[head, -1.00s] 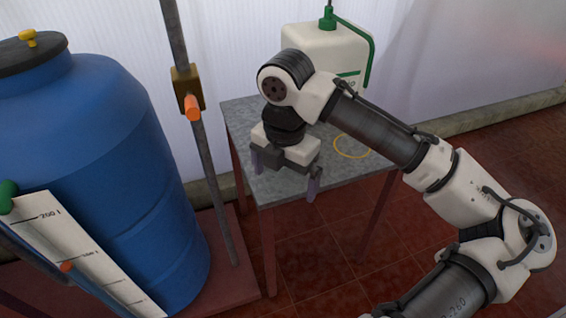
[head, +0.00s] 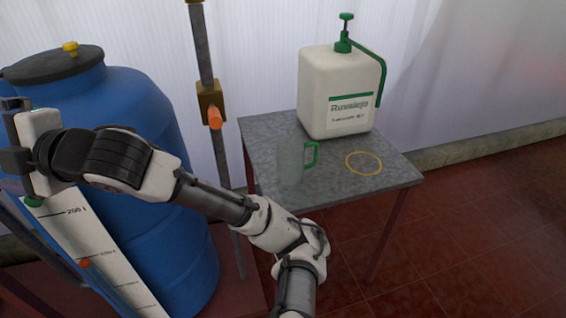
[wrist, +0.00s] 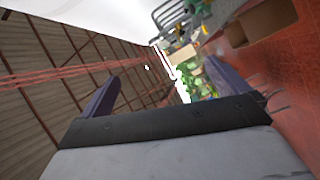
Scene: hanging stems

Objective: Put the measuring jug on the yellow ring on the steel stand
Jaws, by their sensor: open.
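The measuring jug (head: 291,163) is clear, with a green handle on its right side. It stands upright on the grey top of the steel stand (head: 325,188), near its front left edge. The yellow ring (head: 364,174) lies flat on the same top, to the right of the jug, and is empty. The jug stands apart from it. My gripper (head: 14,145) is at the far left of the head view, by the blue barrel, well away from the jug. In the wrist view my gripper (wrist: 168,92) is open, with nothing between its fingers.
A white canister (head: 338,85) with a green pump stands at the back of the stand. A blue barrel (head: 150,130) with a white scale board (head: 85,245) is at left. A metal post with an orange-knobbed clamp (head: 211,103) rises between barrel and stand.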

